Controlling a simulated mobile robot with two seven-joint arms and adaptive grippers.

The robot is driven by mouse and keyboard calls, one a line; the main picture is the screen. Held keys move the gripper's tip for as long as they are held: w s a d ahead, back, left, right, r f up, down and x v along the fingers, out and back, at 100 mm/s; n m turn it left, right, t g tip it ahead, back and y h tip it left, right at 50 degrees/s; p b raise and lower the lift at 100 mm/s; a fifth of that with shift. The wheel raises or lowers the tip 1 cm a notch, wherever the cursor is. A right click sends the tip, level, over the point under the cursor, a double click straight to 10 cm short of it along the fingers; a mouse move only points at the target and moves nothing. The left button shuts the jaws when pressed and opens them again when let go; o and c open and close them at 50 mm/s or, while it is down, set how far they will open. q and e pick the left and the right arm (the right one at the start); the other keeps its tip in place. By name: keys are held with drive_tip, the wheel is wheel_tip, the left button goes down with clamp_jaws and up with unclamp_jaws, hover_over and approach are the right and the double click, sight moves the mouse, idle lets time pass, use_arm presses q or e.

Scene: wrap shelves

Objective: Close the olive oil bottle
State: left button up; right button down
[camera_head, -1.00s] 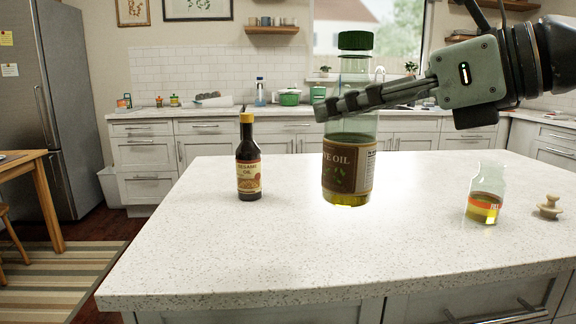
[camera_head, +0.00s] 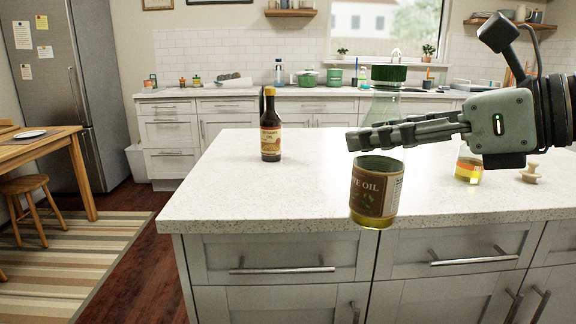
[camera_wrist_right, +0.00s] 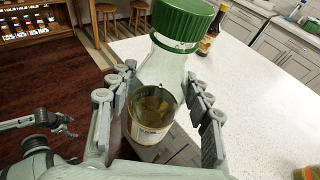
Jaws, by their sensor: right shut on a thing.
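The olive oil bottle (camera_head: 375,188) is clear glass with a dark label and a green cap (camera_head: 388,73) on its neck. My right gripper (camera_head: 366,140) is shut around its middle and holds it upright, in front of the island's near edge. In the right wrist view the fingers (camera_wrist_right: 160,85) press on both sides of the bottle (camera_wrist_right: 150,137), below the green cap (camera_wrist_right: 185,22). I cannot tell whether the cap is fully tight. Part of my left arm and gripper (camera_wrist_right: 38,118) shows at the wrist view's lower left; its jaws are unclear.
A sesame oil bottle (camera_head: 270,130) with a yellow cap stands on the white island (camera_head: 310,180). A small glass bottle (camera_head: 468,168) and a wooden stopper (camera_head: 531,173) stand at right, the former partly behind my gripper. The island's middle is clear.

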use_arm(q)
drive_tip(key=shift+s, duration=0.25)
use_arm(e)
drive_tip(key=d+f, duration=0.3)
drive_tip(key=f, duration=1.1)
drive_tip(key=d+f+n+g+y, duration=0.1)
drive_tip(key=d+f, duration=0.3)
drive_tip(key=f, duration=1.1)
drive_tip(key=shift+w+f, duration=0.15)
drive_tip(key=shift+w, duration=0.1)
drive_tip(key=shift+a, duration=0.1)
drive_tip(key=s+a+f+n+g+y, duration=0.2)
drive_tip(key=a+n+g, duration=0.6)
drive_tip(key=a, duration=0.5)
drive_tip(key=shift+a+g+y, duration=0.25)
drive_tip(key=shift+g+y, duration=0.15)
drive_tip(key=shift+g, duration=0.6)
